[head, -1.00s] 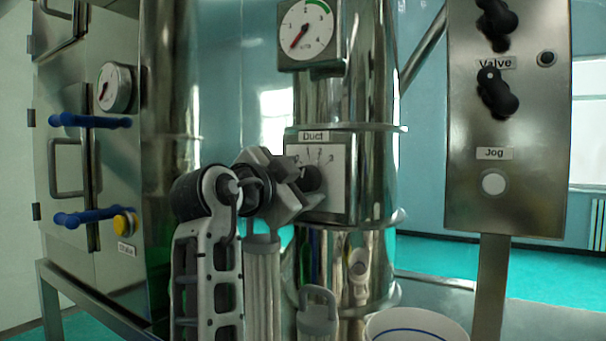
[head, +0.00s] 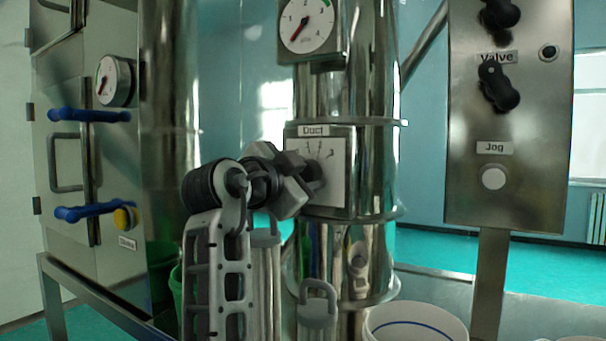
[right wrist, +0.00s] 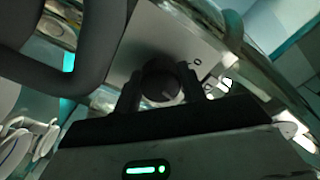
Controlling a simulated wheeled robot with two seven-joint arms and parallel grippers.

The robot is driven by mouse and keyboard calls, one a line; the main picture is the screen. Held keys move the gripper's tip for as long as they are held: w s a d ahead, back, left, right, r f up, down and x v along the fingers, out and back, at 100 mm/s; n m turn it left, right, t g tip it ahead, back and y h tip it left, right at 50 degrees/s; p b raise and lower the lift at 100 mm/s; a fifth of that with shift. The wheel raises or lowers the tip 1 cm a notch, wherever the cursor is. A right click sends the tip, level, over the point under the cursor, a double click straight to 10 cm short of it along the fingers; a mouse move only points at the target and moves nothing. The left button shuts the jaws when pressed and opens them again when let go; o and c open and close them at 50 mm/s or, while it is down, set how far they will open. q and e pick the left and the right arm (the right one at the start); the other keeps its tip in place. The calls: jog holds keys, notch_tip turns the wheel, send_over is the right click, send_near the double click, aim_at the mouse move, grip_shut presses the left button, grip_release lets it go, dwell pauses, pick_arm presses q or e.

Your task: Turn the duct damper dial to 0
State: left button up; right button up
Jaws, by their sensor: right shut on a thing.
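The duct damper dial (head: 314,176) is a dark round knob on a white scale plate (head: 332,185) under the "Duct" label (head: 313,131). My right gripper (head: 305,180) reaches it from the left and is shut on the knob. In the right wrist view the knob (right wrist: 163,82) sits between the two dark fingers of the gripper (right wrist: 162,90), and a "0" mark shows beside the right finger. The gripper hides the left part of the scale in the head view, and I cannot tell the dial's exact setting. My left gripper is not in view.
A panel with black valve knobs (head: 498,87) and a white jog button (head: 493,178) stands at the right. A cabinet with blue handles (head: 90,115) stands at the left. A gauge (head: 305,25) is above the dial. A white bucket (head: 415,325) is below.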

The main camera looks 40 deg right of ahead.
jog(key=shift+n+p, duration=0.35)
jog(key=shift+n, duration=0.65)
jog(key=n+p, duration=0.2)
jog(key=n, duration=0.3)
jog(key=n+p, duration=0.1)
jog(key=n, duration=0.2)
jog(key=shift+p, duration=0.3)
jog(key=shift+s+n, duration=0.1)
jog(key=shift+n, duration=0.4)
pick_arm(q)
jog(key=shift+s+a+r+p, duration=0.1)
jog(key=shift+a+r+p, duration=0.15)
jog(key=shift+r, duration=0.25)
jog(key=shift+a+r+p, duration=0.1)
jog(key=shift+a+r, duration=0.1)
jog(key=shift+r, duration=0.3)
pick_arm(e)
jog(key=shift+n, duration=0.3)
jog(key=o, duration=1)
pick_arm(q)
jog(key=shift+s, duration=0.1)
